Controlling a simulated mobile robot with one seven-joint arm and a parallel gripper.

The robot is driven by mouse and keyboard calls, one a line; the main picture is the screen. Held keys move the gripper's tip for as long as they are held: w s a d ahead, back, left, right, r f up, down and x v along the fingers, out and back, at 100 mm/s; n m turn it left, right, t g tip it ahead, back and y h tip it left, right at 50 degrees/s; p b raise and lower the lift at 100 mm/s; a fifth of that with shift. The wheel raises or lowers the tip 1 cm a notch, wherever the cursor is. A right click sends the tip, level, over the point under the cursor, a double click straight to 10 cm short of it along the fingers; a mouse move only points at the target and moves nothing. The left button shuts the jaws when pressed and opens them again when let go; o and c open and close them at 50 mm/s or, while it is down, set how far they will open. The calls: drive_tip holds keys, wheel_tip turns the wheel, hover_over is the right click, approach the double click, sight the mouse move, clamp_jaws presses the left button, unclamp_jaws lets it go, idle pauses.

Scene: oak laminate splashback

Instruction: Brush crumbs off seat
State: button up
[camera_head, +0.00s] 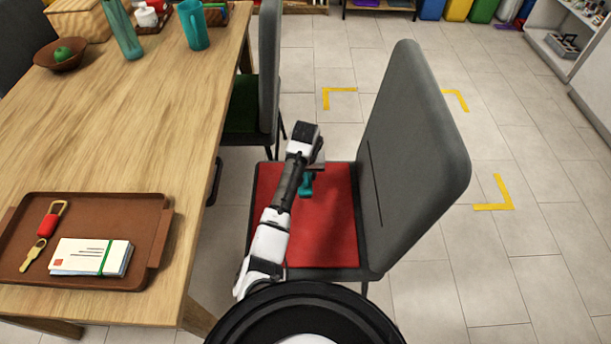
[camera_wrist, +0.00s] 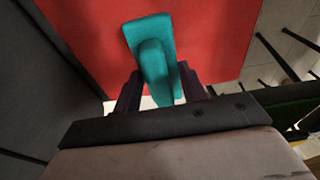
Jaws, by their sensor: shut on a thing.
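A grey chair (camera_head: 415,150) with a red seat (camera_head: 325,229) stands right of the table. My gripper (camera_head: 309,178) is over the far part of the red seat. It is shut on a teal brush (camera_head: 307,188). In the wrist view the brush (camera_wrist: 152,55) sits between the two dark fingers of my gripper (camera_wrist: 157,92), with the red seat (camera_wrist: 215,35) behind it. I cannot tell whether the brush touches the seat. No crumbs can be made out on the visible part of the seat.
A second chair (camera_head: 268,75) with a green seat stands beyond. Tiled floor on the right is free, with yellow corner marks (camera_head: 497,200).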

drive_tip(key=shift+r+p, duration=1.15)
drive_tip(key=shift+r, duration=0.55)
